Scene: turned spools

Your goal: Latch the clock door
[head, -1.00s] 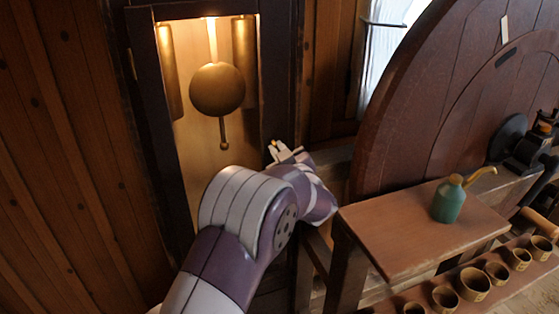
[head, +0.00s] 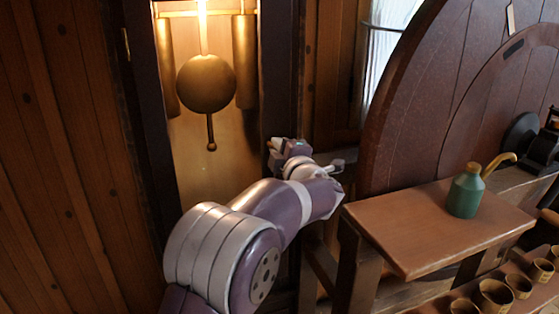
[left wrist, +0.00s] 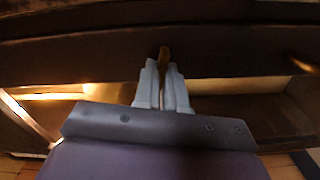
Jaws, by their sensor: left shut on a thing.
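The tall clock case shows a dark door frame (head: 283,70) around a lit opening. A brass pendulum (head: 206,84) and two brass weights hang in it. My left gripper (head: 272,146) is at the right-hand stile of the frame, below the pendulum bob's height. In the left wrist view my two pale fingers (left wrist: 164,82) are shut on a small brass latch piece (left wrist: 164,56) against the dark wood. Most of this piece is hidden between the fingers. I cannot tell whether the door is fully closed or how the latch is turned. My right gripper is not in view.
A wooden bench (head: 430,228) with a green spouted can (head: 466,192) stands to the right of my left arm. Behind it rises a large round wooden disc (head: 420,110). Several small cups (head: 495,294) stand lower right. A plank wall (head: 60,150) fills the left.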

